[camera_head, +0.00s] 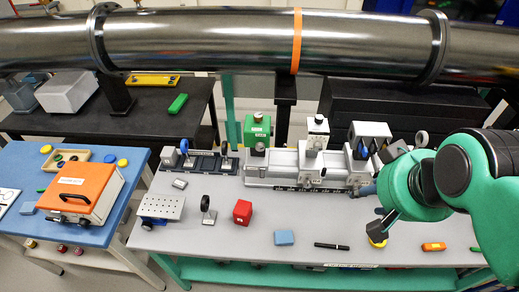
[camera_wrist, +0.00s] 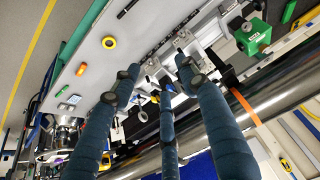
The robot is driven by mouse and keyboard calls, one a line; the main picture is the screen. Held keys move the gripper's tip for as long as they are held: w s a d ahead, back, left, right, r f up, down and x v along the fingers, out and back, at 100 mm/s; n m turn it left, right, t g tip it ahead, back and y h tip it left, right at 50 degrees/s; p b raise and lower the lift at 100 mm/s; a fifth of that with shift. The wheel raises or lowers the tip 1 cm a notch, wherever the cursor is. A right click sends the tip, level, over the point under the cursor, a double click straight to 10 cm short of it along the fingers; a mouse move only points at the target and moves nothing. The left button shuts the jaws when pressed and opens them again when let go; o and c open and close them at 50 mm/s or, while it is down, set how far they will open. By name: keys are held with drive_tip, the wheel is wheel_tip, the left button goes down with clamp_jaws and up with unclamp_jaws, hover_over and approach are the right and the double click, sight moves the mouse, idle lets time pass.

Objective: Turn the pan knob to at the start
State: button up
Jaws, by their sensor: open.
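I cannot pick out the pan knob with certainty. A pale upright unit (camera_head: 313,152) with a dark round knob on top stands on the bench rail, left of my arm. A second pale unit (camera_head: 370,135) with blue and dark parts stands right of it, close to my gripper. My gripper comes in from the right in the head view, its fingers largely hidden behind my green wrist. In the wrist view my gripper (camera_wrist: 160,76) has its dark blue fingers spread, with nothing held. Pale rail parts (camera_wrist: 152,70) show between and beyond the fingertips; contact cannot be told.
A thick steel pipe (camera_head: 200,38) crosses above the bench (camera_head: 300,212). A green box (camera_head: 257,130) stands at the rail's left. A red cube (camera_head: 242,212), blue block (camera_head: 284,237), black marker (camera_head: 331,246) and orange block (camera_head: 433,246) lie in front. An orange case (camera_head: 82,188) is on the blue table.

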drive_tip(key=shift+w+a, duration=0.1)
drive_tip(key=w+a+f+m+t+y+b, duration=0.1)
drive_tip(key=w+a+f+m+t+y, duration=0.3)
drive_tip(key=w+a, duration=0.65)
drive_tip(key=w+a+f+t+b, duration=0.1)
drive_tip(key=w+a+f+t, duration=0.1)
drive_tip(key=w+a+f, duration=0.65)
drive_tip(key=s+a+f+m+t+h+b, duration=0.1)
drive_tip(key=a+f+m+t+h, duration=0.3)
drive_tip(key=f, duration=0.5)
drive_tip(key=shift+s+a+t+b, duration=0.4)
drive_tip(key=shift+s+a+t, duration=0.25)
drive_tip(key=shift+a+t, duration=0.45)
drive_tip(key=shift+w+d, duration=0.1)
drive_tip(key=shift+w, duration=0.1)
